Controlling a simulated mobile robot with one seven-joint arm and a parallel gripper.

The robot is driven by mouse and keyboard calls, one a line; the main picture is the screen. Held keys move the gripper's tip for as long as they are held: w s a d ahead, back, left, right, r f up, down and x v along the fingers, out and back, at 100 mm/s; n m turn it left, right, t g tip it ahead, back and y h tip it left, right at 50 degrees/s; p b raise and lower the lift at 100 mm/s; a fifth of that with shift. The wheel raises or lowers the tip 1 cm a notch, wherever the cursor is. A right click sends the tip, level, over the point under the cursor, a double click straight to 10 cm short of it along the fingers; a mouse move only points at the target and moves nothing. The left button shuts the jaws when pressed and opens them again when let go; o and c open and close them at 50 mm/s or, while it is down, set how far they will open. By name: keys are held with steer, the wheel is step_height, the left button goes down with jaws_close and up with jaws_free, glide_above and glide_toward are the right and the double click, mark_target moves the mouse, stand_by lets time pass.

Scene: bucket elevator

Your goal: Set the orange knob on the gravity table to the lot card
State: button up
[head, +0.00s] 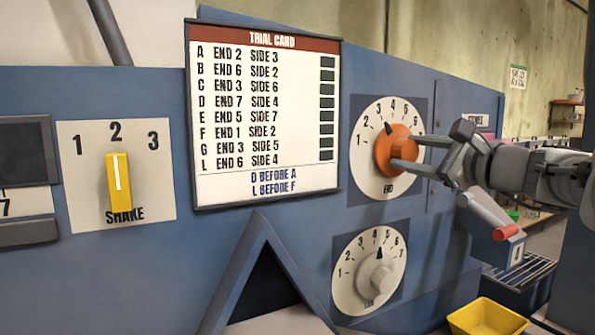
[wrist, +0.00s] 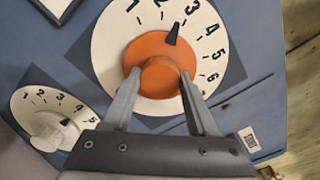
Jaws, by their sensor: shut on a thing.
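The orange knob (head: 392,150) sits on the round white END dial (head: 368,183) on the blue machine front; it also shows in the wrist view (wrist: 140,52). Its black pointer is at about 3. My gripper (head: 402,155) is shut on the knob's raised middle, with one finger on each side in the wrist view (wrist: 160,82). A white trial card (head: 262,110) left of the dial lists letters A to G and L with END and SIDE numbers. Below the list it reads "D before A" and "L before F". I cannot identify a separate lot card.
A pale SIDE knob (head: 378,278) sits below, its pointer between about 4 and 5. A yellow SHAKE lever (head: 118,185) at left points to 2. A yellow bin (head: 487,318) and a wire rack (head: 525,272) stand at lower right.

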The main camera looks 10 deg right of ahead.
steer(key=shift+f+n+b, duration=0.1)
steer(key=shift+n+b, duration=1.4)
steer(key=shift+b, duration=0.05)
steer(key=o, duration=1.4)
steer(key=shift+s, duration=0.15)
